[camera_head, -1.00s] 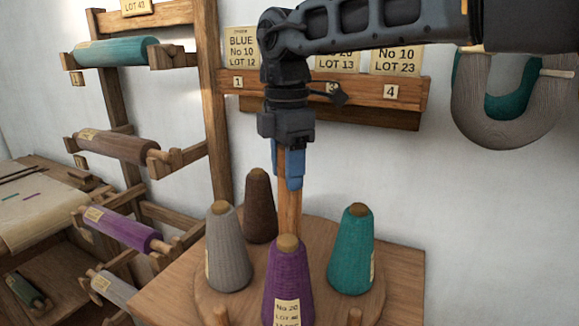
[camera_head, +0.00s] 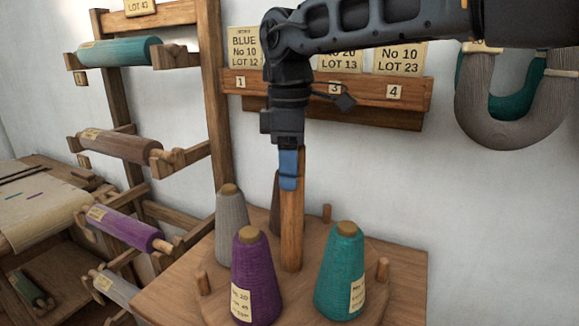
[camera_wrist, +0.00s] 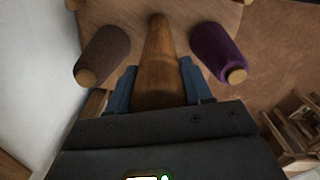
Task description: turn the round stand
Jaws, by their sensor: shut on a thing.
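The round stand (camera_head: 297,290) is a wooden disc with a central wooden post (camera_head: 291,235). Several yarn cones stand upright on it: purple (camera_head: 256,280) at front left, teal (camera_head: 342,275) at front right, grey (camera_head: 231,222) at left, and brown (camera_head: 275,210) mostly hidden behind the post. My gripper (camera_head: 290,178) points down and is shut on the post near its top. In the wrist view, the post (camera_wrist: 160,50) lies between my blue fingers, with the brown cone (camera_wrist: 103,52) on its left and the purple cone (camera_wrist: 217,48) on its right.
Short bare pegs rise from the disc, one at right (camera_head: 382,270). A wooden rack (camera_head: 115,110) with yarn rolls stands at left. A labelled wall rail (camera_head: 365,90) is behind my arm, and grey and teal hanks (camera_head: 480,125) hang at upper right.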

